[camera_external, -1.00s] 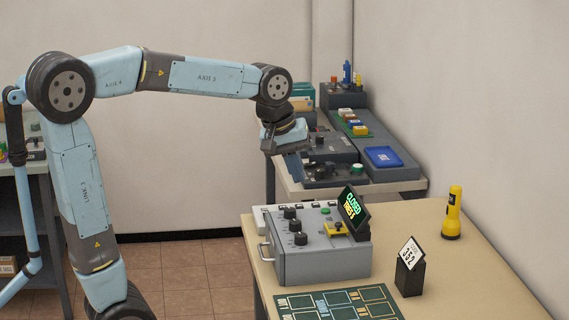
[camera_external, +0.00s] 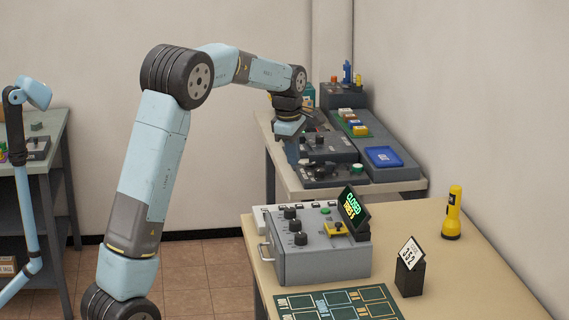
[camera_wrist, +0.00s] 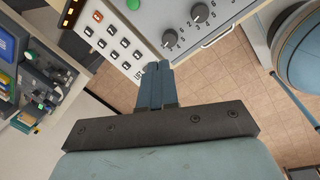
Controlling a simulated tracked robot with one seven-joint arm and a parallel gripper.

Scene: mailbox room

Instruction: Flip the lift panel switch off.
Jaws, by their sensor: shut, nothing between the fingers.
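A white panel (camera_wrist: 112,38) lies beside the grey control box in the wrist view. It has several small square dark-and-red switches, and lettering near its end seems to read LIFT. In the external view only a strip of this panel (camera_external: 262,216) shows behind the grey box; the rest is hidden. I cannot tell which way its switches are set. My gripper (camera_wrist: 158,68) is shut and empty, with its fingertips appearing near the panel's lettered end in the wrist view. In the external view my gripper (camera_external: 289,134) is in the air by the far table's left edge, apart from the panel.
The grey control box (camera_external: 322,262) with knobs and a CLOSED sign (camera_external: 353,209) stands on the near table (camera_external: 480,285). A yellow flashlight (camera_external: 453,213) and a number stand (camera_external: 410,272) are at right. The far table holds grey devices (camera_external: 327,146) and a blue tray (camera_external: 384,157).

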